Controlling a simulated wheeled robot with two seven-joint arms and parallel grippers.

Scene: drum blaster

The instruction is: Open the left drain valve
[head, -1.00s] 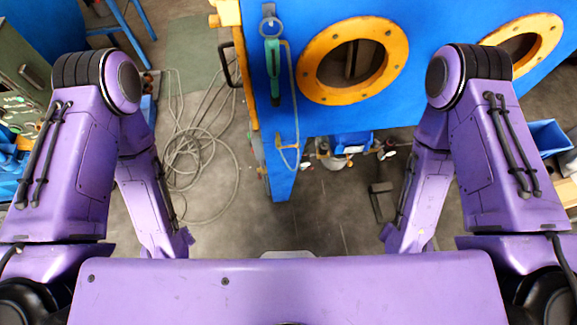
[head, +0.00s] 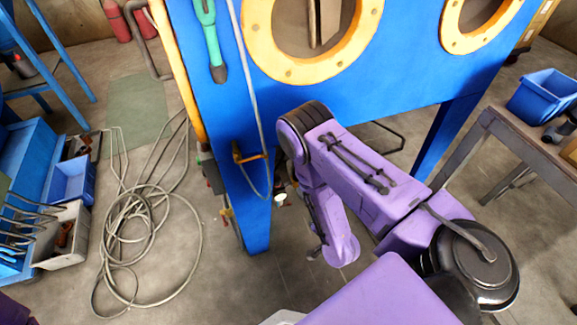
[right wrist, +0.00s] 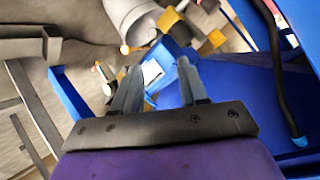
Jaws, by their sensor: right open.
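My right gripper (right wrist: 159,70) shows in the right wrist view with its two dark fingers apart. Between and just beyond them is a blue fitting (right wrist: 156,73) with a white label. Yellow valve parts (right wrist: 170,19) and small white-ended pieces (right wrist: 107,89) sit around it; I cannot tell which is the left drain valve, or whether a finger touches anything. In the head view, the blue blaster cabinet (head: 330,112) stands ahead, with a small pale fitting (head: 280,199) beside its front leg. My right arm hides most of its underside there. My left gripper is out of view.
A coiled hose (head: 140,225) lies on the floor at left. The cabinet's front leg (head: 255,220) stands close to my right arm. A table (head: 515,130) with a blue bin (head: 543,95) is at right. A grey cylinder (right wrist: 130,18) shows beyond the right gripper.

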